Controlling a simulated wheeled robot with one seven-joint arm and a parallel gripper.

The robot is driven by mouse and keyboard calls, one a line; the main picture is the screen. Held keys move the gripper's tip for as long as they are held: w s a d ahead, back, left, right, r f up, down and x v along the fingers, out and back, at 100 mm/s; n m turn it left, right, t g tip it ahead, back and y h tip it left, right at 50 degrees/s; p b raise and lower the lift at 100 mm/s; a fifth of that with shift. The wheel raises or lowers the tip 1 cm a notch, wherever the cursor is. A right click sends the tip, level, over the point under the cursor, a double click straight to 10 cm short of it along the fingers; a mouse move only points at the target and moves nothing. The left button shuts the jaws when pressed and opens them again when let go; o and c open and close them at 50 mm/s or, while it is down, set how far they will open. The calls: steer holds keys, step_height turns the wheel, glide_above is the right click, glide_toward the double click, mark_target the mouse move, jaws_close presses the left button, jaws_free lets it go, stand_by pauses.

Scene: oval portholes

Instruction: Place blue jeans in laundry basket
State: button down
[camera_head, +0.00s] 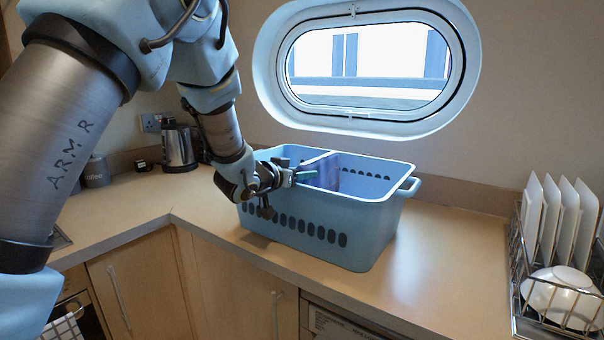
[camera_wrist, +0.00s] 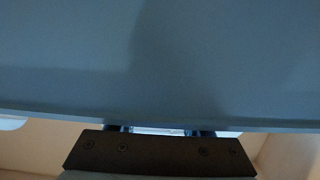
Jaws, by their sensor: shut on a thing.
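The light blue laundry basket (camera_head: 370,230) stands upright on the counter under the porthole. My gripper (camera_head: 305,175) reaches in over the basket's left rim. It is shut on the blue jeans (camera_head: 327,171), a dark blue-purple piece showing beside the fingertips, inside the basket's outline. The basket's front wall hides their lower part, and I cannot tell whether they touch the basket floor. In the wrist view a smooth blue-grey surface fills the space beyond my gripper (camera_wrist: 162,130); I cannot tell whether it is jeans or basket.
A metal kettle (camera_head: 179,148) and a dark mug (camera_head: 97,171) stand at the back left. A dish rack (camera_head: 518,270) with several white plates and a white bowl (camera_head: 562,297) is at the right. The counter (camera_head: 440,265) between basket and rack is clear.

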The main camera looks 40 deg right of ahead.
steer(key=shift+f+b, duration=0.4)
steer(key=shift+f, duration=0.1)
steer(key=c, duration=0.7)
jaws_free()
steer(key=shift+a+f, duration=0.1)
steer(key=shift+f, duration=0.05)
steer(key=shift+c, duration=0.2)
steer(key=o, duration=0.4)
steer(key=shift+s+f, duration=0.1)
steer(key=shift+f, duration=0.1)
steer(key=v, duration=0.4)
steer(key=r+b+v, duration=0.1)
steer(key=v, duration=0.3)
steer(key=b+v, duration=0.1)
steer(key=v, duration=0.3)
steer(key=shift+r, duration=0.4)
